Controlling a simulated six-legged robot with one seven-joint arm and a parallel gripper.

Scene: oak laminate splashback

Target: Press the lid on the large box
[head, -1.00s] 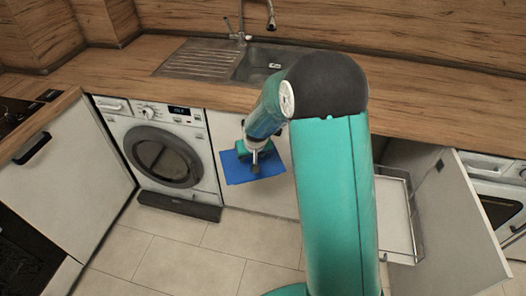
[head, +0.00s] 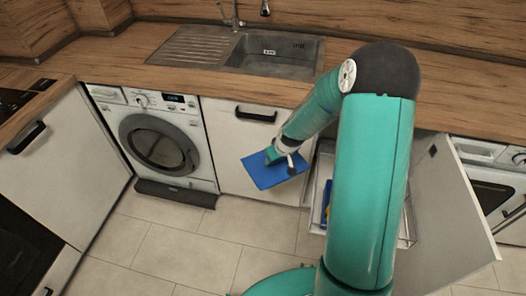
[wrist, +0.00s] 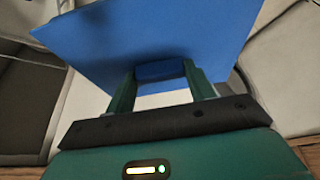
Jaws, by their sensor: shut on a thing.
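A flat blue lid (head: 262,175) hangs in the air in front of the white cabinet below the sink. My gripper (head: 286,160) is shut on it. In the wrist view, the fingers of my gripper (wrist: 160,74) close on a small raised blue block on the lid (wrist: 150,35), and the lid's broad plate spreads beyond them. A blue thing with a bit of yellow (head: 327,198) shows inside the pulled-out drawer, mostly hidden behind my arm. I cannot tell whether it is the large box.
The pulled-out drawer (head: 316,226) stands in front of the counter, with an open cabinet door (head: 450,210) to its right. A washing machine (head: 160,145) is at left, with a sink (head: 275,55) in the counter above. The tiled floor in front is clear.

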